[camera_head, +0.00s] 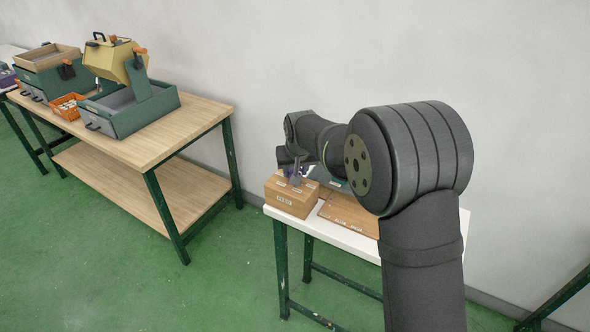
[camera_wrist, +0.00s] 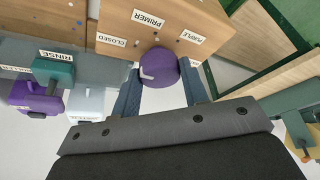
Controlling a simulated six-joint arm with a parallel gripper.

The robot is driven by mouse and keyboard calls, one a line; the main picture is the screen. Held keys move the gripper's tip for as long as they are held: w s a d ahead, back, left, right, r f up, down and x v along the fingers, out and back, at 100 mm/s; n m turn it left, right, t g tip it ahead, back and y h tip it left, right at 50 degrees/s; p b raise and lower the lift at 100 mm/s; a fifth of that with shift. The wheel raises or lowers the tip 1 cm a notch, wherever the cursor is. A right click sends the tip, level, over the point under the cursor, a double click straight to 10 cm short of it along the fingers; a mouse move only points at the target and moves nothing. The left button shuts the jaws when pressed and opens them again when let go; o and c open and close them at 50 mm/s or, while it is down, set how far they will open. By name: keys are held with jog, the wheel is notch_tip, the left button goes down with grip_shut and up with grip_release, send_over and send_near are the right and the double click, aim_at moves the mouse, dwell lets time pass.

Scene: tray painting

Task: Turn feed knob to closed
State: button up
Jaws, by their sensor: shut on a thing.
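The feed knob (camera_wrist: 158,64) is round and purple with a pale pointer mark, and it sits on the face of a wooden box (camera_wrist: 182,14). Labels around it read CLOSED (camera_wrist: 112,40), PRIMER (camera_wrist: 148,19) and PURPLE (camera_wrist: 192,37). The pale mark lies on the knob's left side in the wrist view; its exact setting is hard to tell. My gripper (camera_wrist: 160,72) has a finger on each side of the knob and is shut on it. In the head view my gripper (camera_head: 293,170) is over the wooden box (camera_head: 290,198), and the knob is mostly hidden.
A teal block labelled RINSE (camera_wrist: 52,70) and a purple block (camera_wrist: 35,98) stand left of the knob in the wrist view. The box stands on a white table (camera_head: 350,237) beside a wooden board (camera_head: 350,215). A separate wooden bench (camera_head: 190,125) holds green trays.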

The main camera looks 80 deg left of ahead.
jog(key=shift+n, duration=0.5)
jog(key=o, duration=1)
jog(key=shift+c, duration=0.2)
jog(key=v, duration=1.7)
jog(key=shift+w+r, duration=0.25)
jog(key=shift+w, duration=0.1)
jog(key=shift+f, duration=0.1)
jog(key=x, duration=1.7)
jog(key=shift+s+f, duration=0.15)
jog(key=shift+s, duration=0.2)
